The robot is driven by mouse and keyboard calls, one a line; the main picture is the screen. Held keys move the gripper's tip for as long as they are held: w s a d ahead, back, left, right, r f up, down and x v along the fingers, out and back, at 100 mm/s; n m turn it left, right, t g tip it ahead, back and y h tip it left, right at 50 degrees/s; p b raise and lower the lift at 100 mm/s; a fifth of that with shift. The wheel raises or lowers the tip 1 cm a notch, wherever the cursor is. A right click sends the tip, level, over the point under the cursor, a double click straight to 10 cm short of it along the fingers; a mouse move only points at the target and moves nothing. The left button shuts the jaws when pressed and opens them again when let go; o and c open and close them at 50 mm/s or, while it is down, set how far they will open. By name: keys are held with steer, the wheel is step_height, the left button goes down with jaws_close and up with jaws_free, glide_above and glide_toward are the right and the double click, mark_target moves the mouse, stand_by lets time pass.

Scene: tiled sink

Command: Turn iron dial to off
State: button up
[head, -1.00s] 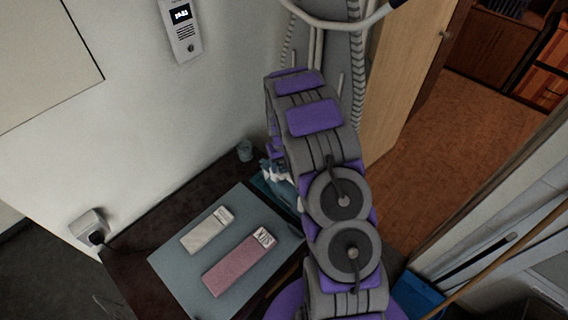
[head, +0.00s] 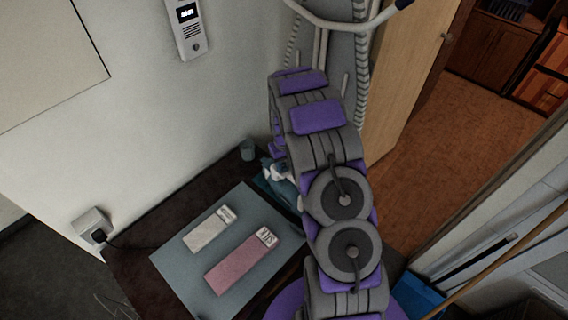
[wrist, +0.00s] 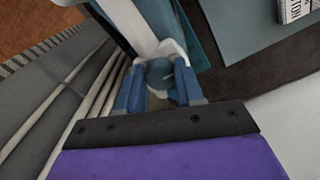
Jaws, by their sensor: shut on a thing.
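The iron (head: 282,184), teal and white, sits at the right back of the dark table, partly hidden behind my arm. In the wrist view its white body (wrist: 128,18) runs up from between my fingers. The iron dial (wrist: 160,73) is a rounded blue-grey piece set in a white surround. My gripper (wrist: 159,88) has one blue finger on each side of the dial and is shut on it. The fingertips are partly lost against the white part. I cannot read any dial marking. In the head view my gripper is mostly hidden by the arm.
A grey-blue mat (head: 180,270) on the table (head: 150,222) holds a white box (head: 210,230) and a pink box (head: 240,262). A small cup (head: 247,150) stands by the wall. A plug sits in a wall socket (head: 92,224).

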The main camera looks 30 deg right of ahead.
steer(key=shift+d+r+n+p, duration=0.15)
steer(key=shift+d+n+p, duration=0.25)
steer(key=shift+n, duration=0.4)
steer(key=shift+d+n+p, duration=0.15)
steer(key=shift+n+p, duration=0.25)
steer(key=shift+n, duration=0.4)
steer(key=n, duration=0.1)
steer(key=n+p, duration=0.1)
steer(key=n, duration=0.1)
steer(key=shift+w+a+n, duration=0.1)
steer(key=shift+a+n, duration=0.2)
steer(key=shift+a, duration=0.1)
steer(key=shift+d+n, duration=0.2)
steer(key=shift+n, duration=1.6)
steer(key=o, duration=1)
steer(key=shift+o, duration=0.2)
step_height(320, 180, up, 17)
steer(key=p, duration=0.1)
steer(key=shift+p, duration=0.35)
